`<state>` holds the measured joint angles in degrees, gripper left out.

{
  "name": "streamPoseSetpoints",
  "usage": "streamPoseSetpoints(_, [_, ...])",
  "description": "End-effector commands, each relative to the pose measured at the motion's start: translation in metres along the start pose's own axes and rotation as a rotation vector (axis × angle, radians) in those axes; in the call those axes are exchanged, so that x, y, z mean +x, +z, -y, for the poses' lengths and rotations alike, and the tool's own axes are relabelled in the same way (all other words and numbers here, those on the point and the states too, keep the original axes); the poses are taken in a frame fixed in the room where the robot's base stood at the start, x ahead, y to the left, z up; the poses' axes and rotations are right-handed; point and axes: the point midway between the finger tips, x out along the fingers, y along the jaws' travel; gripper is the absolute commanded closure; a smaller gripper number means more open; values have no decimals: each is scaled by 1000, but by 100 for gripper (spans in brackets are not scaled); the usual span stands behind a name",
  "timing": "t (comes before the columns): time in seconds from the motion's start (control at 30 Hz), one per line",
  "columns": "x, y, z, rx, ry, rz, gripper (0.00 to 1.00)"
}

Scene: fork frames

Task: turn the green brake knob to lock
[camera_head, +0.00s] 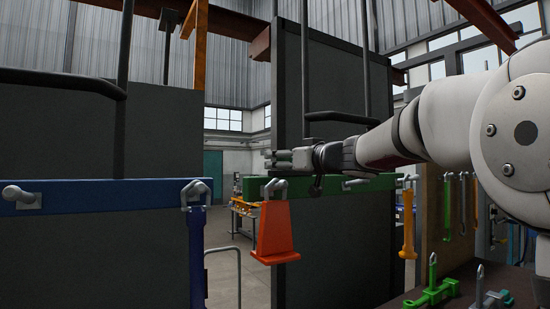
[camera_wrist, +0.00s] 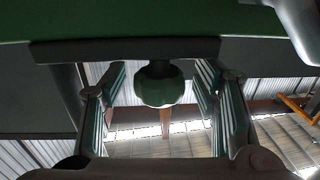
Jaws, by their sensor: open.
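The green brake knob (camera_wrist: 158,88) is rounded and ribbed, on a short dark stem, in the middle of the wrist view. My gripper (camera_head: 283,159) is open, with one finger on each side of the knob and a visible gap on both sides in the wrist view. In the head view the gripper points left, just above a green bar (camera_head: 338,186) on a dark panel. The knob cannot be told apart from the fingers there. A green surface (camera_wrist: 180,24) with a dark strip under it lies behind the knob.
An orange-red cone-like piece (camera_head: 275,234) hangs below the green bar's left end. A blue bar (camera_head: 100,196) with metal latches crosses the left panel. Green tools (camera_head: 432,291) lie on a dark surface at lower right. A gap shows between the two panels.

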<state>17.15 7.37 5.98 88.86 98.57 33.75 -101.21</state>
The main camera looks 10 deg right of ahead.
Motion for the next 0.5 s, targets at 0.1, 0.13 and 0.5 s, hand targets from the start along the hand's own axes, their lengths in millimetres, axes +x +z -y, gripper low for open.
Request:
streamPoseSetpoints(0.1, [2,0,0,0,0,-1,44])
streamPoseSetpoints(0.13, [2,0,0,0,-1,-1,44])
streamPoseSetpoints(0.5, [2,0,0,0,-1,-1,90])
